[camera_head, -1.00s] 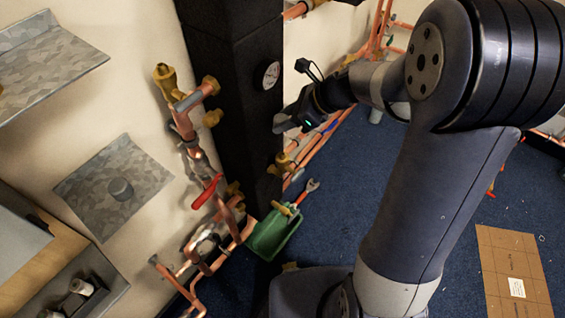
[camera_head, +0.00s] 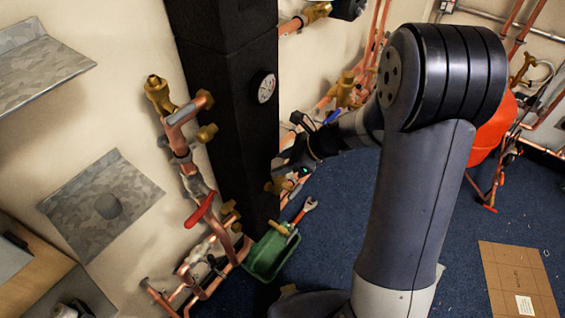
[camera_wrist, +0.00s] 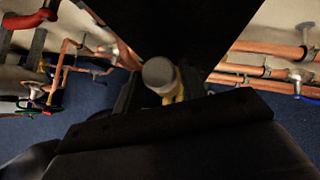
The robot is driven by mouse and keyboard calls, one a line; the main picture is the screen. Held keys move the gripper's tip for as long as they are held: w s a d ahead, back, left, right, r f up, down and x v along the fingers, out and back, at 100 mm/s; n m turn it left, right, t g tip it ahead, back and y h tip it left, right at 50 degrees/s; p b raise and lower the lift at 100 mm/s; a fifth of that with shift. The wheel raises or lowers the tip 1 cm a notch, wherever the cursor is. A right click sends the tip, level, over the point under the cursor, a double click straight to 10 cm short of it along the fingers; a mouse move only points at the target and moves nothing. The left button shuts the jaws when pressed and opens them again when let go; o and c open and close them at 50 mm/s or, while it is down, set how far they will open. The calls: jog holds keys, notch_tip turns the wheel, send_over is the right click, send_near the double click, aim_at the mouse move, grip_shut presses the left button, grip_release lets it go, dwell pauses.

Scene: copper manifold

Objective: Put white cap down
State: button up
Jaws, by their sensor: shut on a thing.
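The white cap (camera_wrist: 158,74) shows in the wrist view as a pale round end between the fingers of my gripper (camera_wrist: 160,88). My gripper is shut on it. A yellowish brass-coloured part shows just below the cap, and I cannot tell whether they touch. In the head view my gripper (camera_head: 287,168) is low beside the black column, dark and partly hidden, and the cap cannot be made out there.
The black column (camera_head: 235,130) with a gauge (camera_head: 265,87) stands left of my gripper. Copper pipework with a red lever (camera_head: 200,210) runs along the wall. A green bin (camera_head: 268,258) is below. A red tank (camera_head: 492,128) stands at right. Blue floor (camera_head: 335,225) is open.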

jog(key=shift+f, duration=0.1)
jog(key=shift+f+b, duration=0.3)
jog(key=o, duration=1)
jog(key=shift+r, duration=0.25)
jog(key=p+v, duration=0.3)
jog(key=v, duration=0.9)
jog(key=shift+r, duration=0.15)
